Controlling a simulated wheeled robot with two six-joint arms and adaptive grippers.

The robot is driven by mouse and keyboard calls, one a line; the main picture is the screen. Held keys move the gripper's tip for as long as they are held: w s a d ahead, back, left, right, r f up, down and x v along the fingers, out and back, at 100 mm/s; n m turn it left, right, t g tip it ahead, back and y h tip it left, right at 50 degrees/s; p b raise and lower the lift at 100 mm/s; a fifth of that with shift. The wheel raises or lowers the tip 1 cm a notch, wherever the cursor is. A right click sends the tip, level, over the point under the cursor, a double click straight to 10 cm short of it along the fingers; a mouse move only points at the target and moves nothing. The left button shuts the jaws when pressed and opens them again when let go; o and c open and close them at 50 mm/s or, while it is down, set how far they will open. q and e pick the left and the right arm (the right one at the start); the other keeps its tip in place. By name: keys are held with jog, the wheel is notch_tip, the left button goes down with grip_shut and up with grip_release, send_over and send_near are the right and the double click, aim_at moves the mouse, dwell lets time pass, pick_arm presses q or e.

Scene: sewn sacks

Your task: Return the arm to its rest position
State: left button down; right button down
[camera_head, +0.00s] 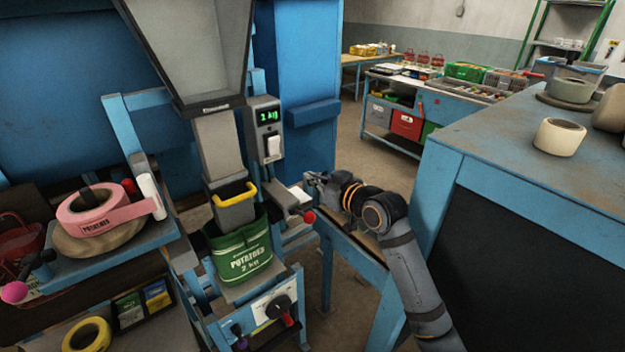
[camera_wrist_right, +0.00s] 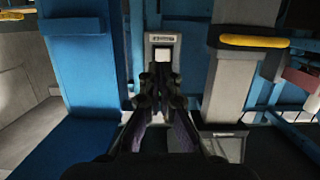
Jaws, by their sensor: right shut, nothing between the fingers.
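My right arm (camera_head: 408,262) comes in from the lower right of the head view and reaches toward the filling machine. In the right wrist view the closed fingers (camera_wrist_right: 161,82) point at a grey control box (camera_wrist_right: 163,40) with a pale switch. They overlap the box in the picture, and I cannot tell the gap. The left gripper is out of view.
The control box (camera_head: 267,140) reads 2 kg. A blue bench (camera_head: 520,150) stands close to the right of my arm. A pink tape roll (camera_head: 95,208) sits at left.

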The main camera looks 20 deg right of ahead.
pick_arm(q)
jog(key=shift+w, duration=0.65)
